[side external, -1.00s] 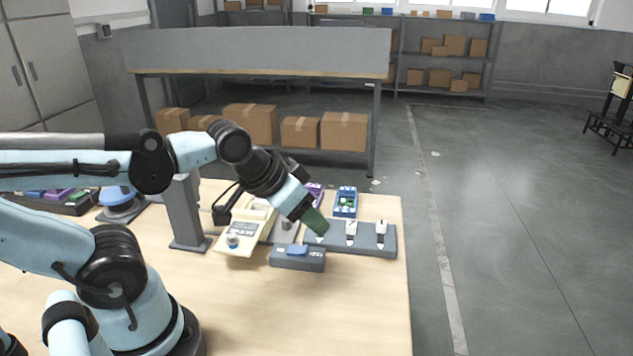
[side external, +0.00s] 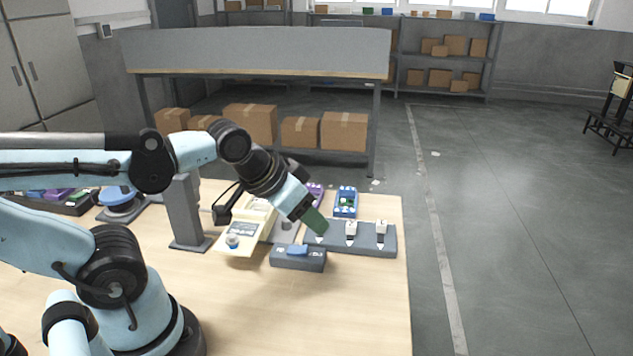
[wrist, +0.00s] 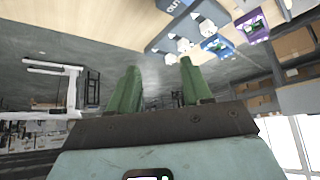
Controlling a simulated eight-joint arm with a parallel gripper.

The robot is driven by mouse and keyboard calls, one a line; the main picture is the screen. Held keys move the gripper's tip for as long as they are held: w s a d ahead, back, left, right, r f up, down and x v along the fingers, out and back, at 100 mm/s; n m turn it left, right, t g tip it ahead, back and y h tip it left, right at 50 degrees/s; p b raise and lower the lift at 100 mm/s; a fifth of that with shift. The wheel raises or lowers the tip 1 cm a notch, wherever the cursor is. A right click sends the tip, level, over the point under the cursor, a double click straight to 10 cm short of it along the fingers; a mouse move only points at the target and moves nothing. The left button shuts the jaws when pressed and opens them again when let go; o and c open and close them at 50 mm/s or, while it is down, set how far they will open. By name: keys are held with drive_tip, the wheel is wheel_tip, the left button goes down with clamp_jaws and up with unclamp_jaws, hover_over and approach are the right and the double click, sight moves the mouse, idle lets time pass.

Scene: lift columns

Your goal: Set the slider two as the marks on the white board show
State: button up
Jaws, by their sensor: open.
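A dark grey slider panel (side external: 368,246) with upright white knobs lies near the table's right edge. The middle knob (side external: 351,229) and the right knob (side external: 381,229) show clearly; the left part of the panel is partly hidden behind my gripper. My gripper (side external: 316,222) has green fingers, is open and empty, and hangs over the panel's left end. In the wrist view the fingers (wrist: 158,78) are spread with nothing between them, and the slider panel (wrist: 190,28) shows beyond them, upper right. I cannot pick out the white board or read its marks.
A blue tray (side external: 345,201) and a purple one (side external: 314,192) stand behind. Bare table lies in front.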

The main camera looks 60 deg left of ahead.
drive_tip(key=w+a+r+n+g, duration=0.2)
drive_tip(key=w+r+n+g, duration=0.15)
drive_tip(key=w, duration=0.35)
drive_tip(key=n+g, duration=0.4)
drive_tip(key=n, duration=0.2)
approach(351, 224)
drive_tip(key=shift+m+t, duration=0.25)
wheel_tip(351, 224, down, 8)
drive_tip(key=shift+s+f, duration=0.15)
drive_tip(key=shift+f, duration=0.1)
clamp_jaws()
